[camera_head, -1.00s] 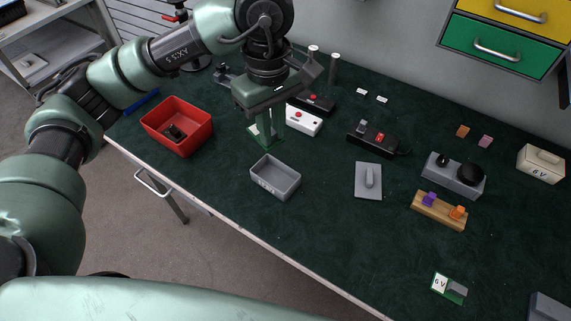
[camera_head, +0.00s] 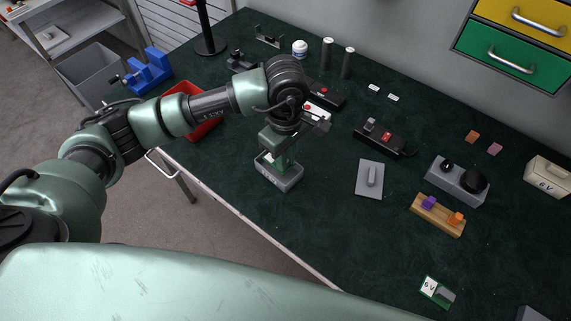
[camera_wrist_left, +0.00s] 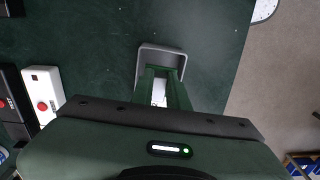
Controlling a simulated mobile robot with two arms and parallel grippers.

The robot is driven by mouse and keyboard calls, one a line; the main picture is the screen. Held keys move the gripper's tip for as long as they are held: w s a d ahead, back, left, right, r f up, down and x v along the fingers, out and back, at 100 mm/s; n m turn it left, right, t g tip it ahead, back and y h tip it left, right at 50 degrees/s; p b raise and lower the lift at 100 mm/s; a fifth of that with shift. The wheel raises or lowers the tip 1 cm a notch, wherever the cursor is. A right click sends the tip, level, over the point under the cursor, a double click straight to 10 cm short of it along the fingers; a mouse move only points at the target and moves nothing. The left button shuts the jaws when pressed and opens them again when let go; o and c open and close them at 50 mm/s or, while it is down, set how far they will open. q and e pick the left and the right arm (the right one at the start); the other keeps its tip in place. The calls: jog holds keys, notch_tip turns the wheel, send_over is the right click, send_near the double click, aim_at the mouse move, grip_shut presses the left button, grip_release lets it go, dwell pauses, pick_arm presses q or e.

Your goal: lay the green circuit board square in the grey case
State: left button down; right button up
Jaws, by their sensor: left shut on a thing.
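The grey case (camera_head: 288,184) is an open tray on the green bench top, below my left gripper (camera_head: 276,168). My left gripper is shut on the green circuit board (camera_head: 264,159), which has a white patch. The fingers point down over the case. In the left wrist view, the board's white part (camera_wrist_left: 158,92) shows between the fingers (camera_wrist_left: 163,88), and the case rim (camera_wrist_left: 162,48) shows beyond them. The fingers hide much of the board and the case's inside, so I cannot tell whether the board touches the floor or is square. My right gripper is not in view.
A red bin (camera_head: 203,125) stands left, partly behind my arm. A grey lid-like plate (camera_head: 369,179) lies right of the case.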

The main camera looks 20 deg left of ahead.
aim_at(285, 177)
pick_arm(q)
notch_tip(285, 177, down, 4)
jog(key=shift+f+p, duration=0.25)
jog(key=shift+p, duration=0.25)
jog(key=shift+f+b, duration=0.2)
jog(key=shift+b, duration=0.1)
jog(key=c, duration=1.6)
grip_release()
jog(key=shift+c, duration=0.2)
jog(key=shift+r, duration=0.1)
